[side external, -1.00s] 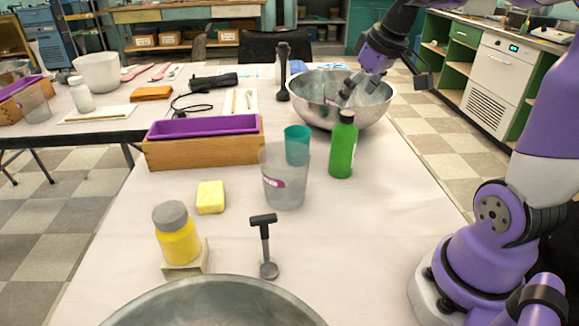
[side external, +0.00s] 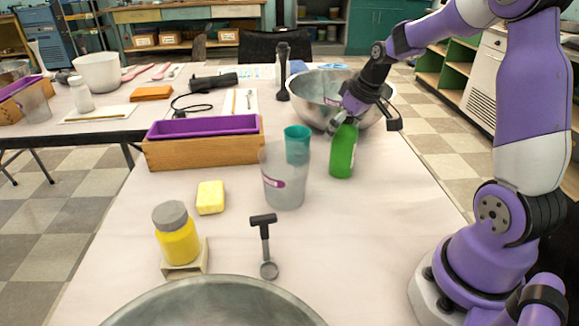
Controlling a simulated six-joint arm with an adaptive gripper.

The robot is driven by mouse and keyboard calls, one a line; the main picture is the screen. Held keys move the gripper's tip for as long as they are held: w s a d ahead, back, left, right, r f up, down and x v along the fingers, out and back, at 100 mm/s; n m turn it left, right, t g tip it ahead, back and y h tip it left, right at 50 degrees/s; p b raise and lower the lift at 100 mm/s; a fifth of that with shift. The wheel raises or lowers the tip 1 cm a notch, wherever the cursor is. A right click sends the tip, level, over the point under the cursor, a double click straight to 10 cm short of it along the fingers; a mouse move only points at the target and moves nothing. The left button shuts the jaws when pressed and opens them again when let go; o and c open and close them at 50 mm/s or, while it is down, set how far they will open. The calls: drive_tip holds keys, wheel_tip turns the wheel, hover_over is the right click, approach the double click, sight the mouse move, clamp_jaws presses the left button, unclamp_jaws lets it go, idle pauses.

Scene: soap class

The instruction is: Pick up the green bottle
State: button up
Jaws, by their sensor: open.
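The green bottle (side external: 343,155) stands upright on the white-covered table, right of a clear plastic beaker. My gripper (side external: 352,116) is open at the top of the bottle, with one finger on each side in the picture. The fingers and the gripper body hide the bottle's grey cap. I cannot tell whether a finger touches the bottle.
The clear beaker (side external: 285,185) and a teal cup (side external: 297,144) stand close left of the bottle. A large metal bowl (side external: 312,92) is behind it. A wooden box with a purple liner (side external: 203,152) lies further left. The table's right front is clear.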

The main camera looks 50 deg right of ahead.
drive_tip(key=c, duration=1.5)
drive_tip(key=shift+r, duration=0.1)
